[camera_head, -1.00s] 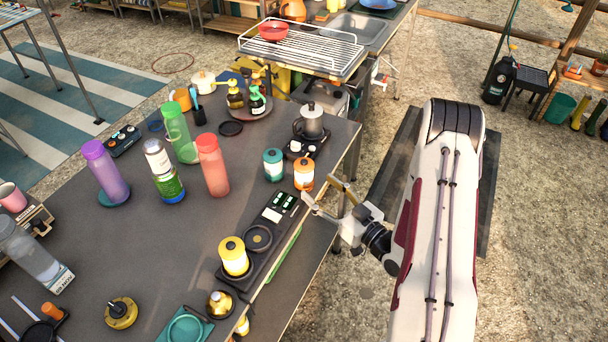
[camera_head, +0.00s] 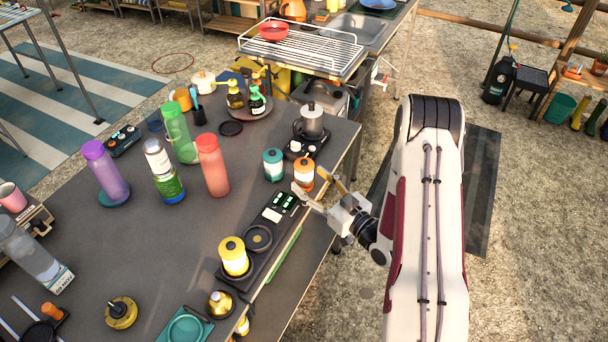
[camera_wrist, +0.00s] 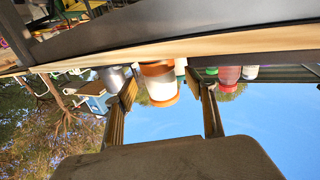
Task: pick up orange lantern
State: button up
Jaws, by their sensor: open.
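The orange lantern (camera_head: 304,172) stands upright near the right edge of the dark table, with an orange top and a pale body. A teal lantern (camera_head: 273,165) stands just left of it. My gripper (camera_head: 318,190) is open and empty at the table edge, just in front of and slightly right of the orange lantern. In the wrist view the picture is upside down; the orange lantern (camera_wrist: 159,83) shows between the two fingers (camera_wrist: 160,95), beyond their tips as far as I can tell. I cannot see contact.
A moka pot (camera_head: 312,120) on a small burner stands behind the lanterns. A black charger panel (camera_head: 280,205) lies in front, with a yellow lantern (camera_head: 233,256) on its near end. A red bottle (camera_head: 212,165) stands farther left. Open ground lies right of the table.

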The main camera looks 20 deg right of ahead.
aim_at(310, 180)
jog(key=shift+x, duration=1.75)
jog(key=shift+r, duration=0.1)
jog(key=shift+c, duration=0.3)
jog(key=c, duration=1.2)
